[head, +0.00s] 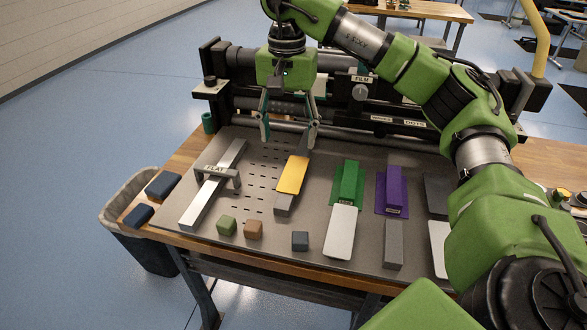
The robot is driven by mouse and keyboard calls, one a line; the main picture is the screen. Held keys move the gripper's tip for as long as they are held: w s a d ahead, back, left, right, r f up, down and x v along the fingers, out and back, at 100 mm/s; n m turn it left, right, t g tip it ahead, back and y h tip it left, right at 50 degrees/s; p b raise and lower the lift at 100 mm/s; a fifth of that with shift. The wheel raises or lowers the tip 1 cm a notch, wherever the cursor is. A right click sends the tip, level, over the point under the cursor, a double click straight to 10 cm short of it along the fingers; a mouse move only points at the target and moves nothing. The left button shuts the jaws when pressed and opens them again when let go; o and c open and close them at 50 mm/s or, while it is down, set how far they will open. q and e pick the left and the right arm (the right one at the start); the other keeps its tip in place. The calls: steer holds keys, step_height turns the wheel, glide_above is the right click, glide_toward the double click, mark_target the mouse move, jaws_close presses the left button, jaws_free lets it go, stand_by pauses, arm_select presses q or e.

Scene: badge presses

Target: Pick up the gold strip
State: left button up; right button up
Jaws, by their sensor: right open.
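The gold strip (292,175) lies on a narrow grey bar (283,206) near the middle of the perforated metal plate (245,190). My right gripper (288,140) points down above and just behind the strip's far end, with its two fingers spread wide and nothing seen between them. The fingertips appear apart from the strip; the exact height is hard to tell. My left gripper does not show.
A silver bar under a small bridge marked FLAT (217,172) lies to the left. Green (347,183) and purple (391,190) blocks stand to the right. The dark roller press (345,100) stands behind.

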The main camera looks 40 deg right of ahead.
steer(key=p, duration=0.2)
glide_above(288, 188)
step_height(288, 188, down, 8)
steer(key=shift+s+d+r, duration=0.1)
steer(key=shift+f, duration=0.45)
step_height(288, 188, down, 5)
steer(key=shift+r+p, duration=0.15)
steer(key=shift+p, duration=0.95)
steer(key=shift+f+b, duration=0.25)
steer(key=shift+b, duration=0.1)
steer(key=c, duration=1.3)
